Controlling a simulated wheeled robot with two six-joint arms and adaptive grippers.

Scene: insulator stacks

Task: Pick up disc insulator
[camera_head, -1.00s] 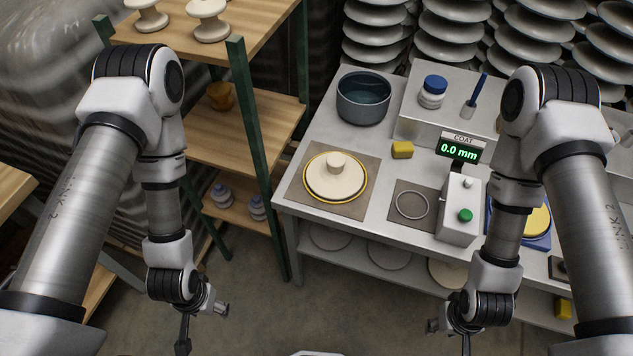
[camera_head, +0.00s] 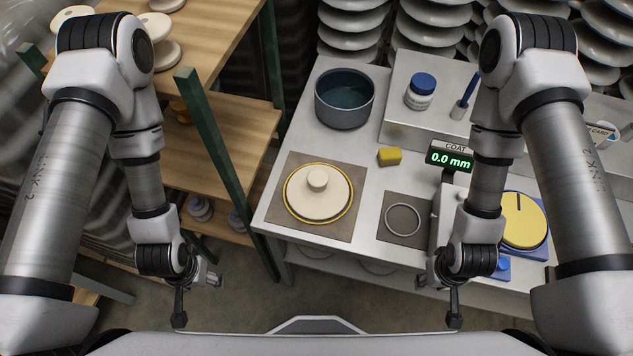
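A cream disc insulator (camera_head: 300,203) with a round knob on top and a yellow ring around its edge lies flat on a brown mat (camera_head: 292,164) on the grey table. My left gripper (camera_head: 197,298) hangs at the lower left, in front of the shelf and apart from the disc; its fingers are spread and empty. My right gripper (camera_head: 438,298) hangs before the table's front edge, right of and nearer than the disc; its fingers are spread and empty. Neither gripper touches anything.
A dark pot (camera_head: 344,113), a yellow block (camera_head: 389,157), a thin ring (camera_head: 402,220) on a mat and the coat gauge display (camera_head: 450,159) stand around the disc. A yellow disc (camera_head: 524,221) lies at right. A green-posted shelf (camera_head: 215,130) stands close on the left.

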